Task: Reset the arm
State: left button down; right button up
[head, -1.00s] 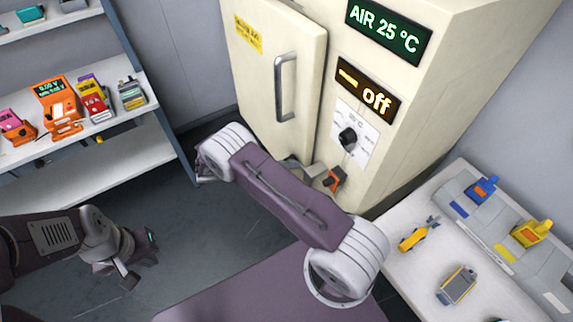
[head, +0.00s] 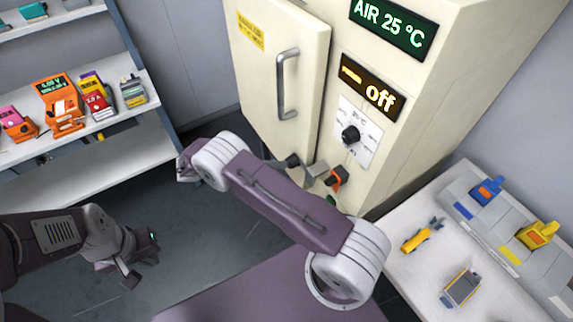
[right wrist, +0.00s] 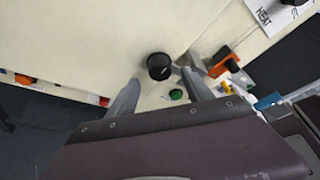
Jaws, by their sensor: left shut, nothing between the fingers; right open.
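My right arm (head: 285,208) crosses the middle of the head view, in front of the cream cabinet; its gripper is hidden there. In the right wrist view my right gripper (right wrist: 162,82) is open, with two grey fingers apart and nothing held. My left gripper (head: 131,279) is shut and empty, over the dark floor at the lower left.
The cream cabinet (head: 440,110) has a door (head: 262,95) that looks shut, a display reading off (head: 370,88) and a dial (head: 351,135). A shelf (head: 120,135) with several devices stands left. A white table (head: 405,275) at right holds a yellow tool (head: 420,237) and a grey-yellow device (head: 461,288).

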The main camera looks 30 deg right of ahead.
jog(key=v, duration=0.3)
jog(key=shift+a, duration=0.35)
jog(key=shift+r, duration=0.1)
jog(key=s+r+m+t+y, duration=0.1)
jog(key=s+m+t+y, duration=0.1)
jog(key=s+m+y, duration=0.5)
jog(key=s+r+m+t+y+p, duration=0.1)
jog(key=s+m+y, duration=0.6)
jog(key=m, duration=1.1)
jog(key=shift+s+d+r+m+t+y, duration=0.15)
jog(key=shift+d+r+m+t+y, duration=0.2)
jog(key=shift+r+t, duration=0.4)
